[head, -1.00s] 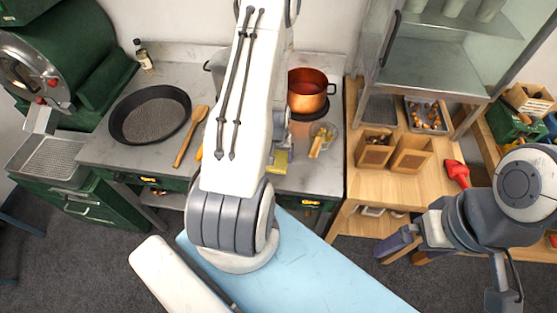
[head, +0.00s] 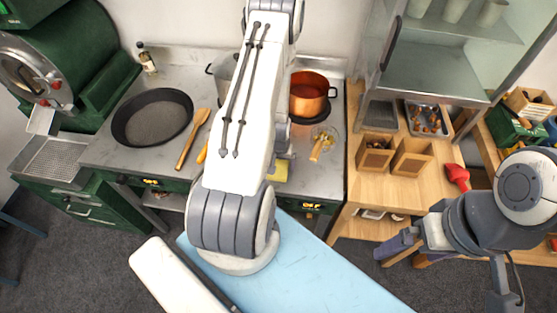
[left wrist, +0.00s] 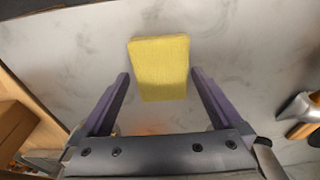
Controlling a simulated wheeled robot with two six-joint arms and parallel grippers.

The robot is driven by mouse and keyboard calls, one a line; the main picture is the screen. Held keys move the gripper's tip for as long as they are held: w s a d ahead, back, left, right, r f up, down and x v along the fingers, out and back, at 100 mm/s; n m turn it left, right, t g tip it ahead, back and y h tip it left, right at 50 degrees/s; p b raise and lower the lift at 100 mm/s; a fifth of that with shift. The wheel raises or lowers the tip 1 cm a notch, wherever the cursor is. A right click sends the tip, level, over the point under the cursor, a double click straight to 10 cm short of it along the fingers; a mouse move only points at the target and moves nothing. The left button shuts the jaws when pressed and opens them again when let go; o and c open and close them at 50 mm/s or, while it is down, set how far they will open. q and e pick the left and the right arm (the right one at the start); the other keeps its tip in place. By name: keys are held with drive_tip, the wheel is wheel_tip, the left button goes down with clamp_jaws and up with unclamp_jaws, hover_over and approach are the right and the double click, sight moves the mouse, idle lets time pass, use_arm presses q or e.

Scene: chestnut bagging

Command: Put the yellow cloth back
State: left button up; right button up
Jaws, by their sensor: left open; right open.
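The yellow cloth (head: 281,171) is a small flat block-shaped piece on the grey worktop, near its front edge. In the left wrist view the cloth (left wrist: 160,68) lies on the pale surface between and beyond my fingertips, with a gap on both sides. My left gripper (left wrist: 160,75) is open and empty. In the head view its fingers are hidden behind my own arm. My right gripper (head: 388,248) is open and empty, in front of the wooden table at the right, far from the cloth.
A black pan (head: 152,117) and a wooden spoon (head: 193,139) lie left of my arm.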

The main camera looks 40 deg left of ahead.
use_arm(q)
drive_tip(key=r, duration=0.2)
drive_tip(key=r+b, duration=0.1)
drive_tip(key=r, duration=0.2)
drive_tip(key=s+r+b, duration=0.1)
drive_tip(key=r, duration=0.1)
drive_tip(key=shift+d+r, duration=0.15)
drive_tip(key=shift+d, duration=0.15)
wheel_tip(320, 180, up, 4)
drive_tip(key=r+p, duration=0.1)
drive_tip(key=p, duration=0.1)
hover_over(279, 170)
drive_tip(key=shift+s+d+f+b, duration=0.15)
drive_tip(key=shift+s+f+b, duration=0.15)
drive_tip(key=shift+s, duration=0.15)
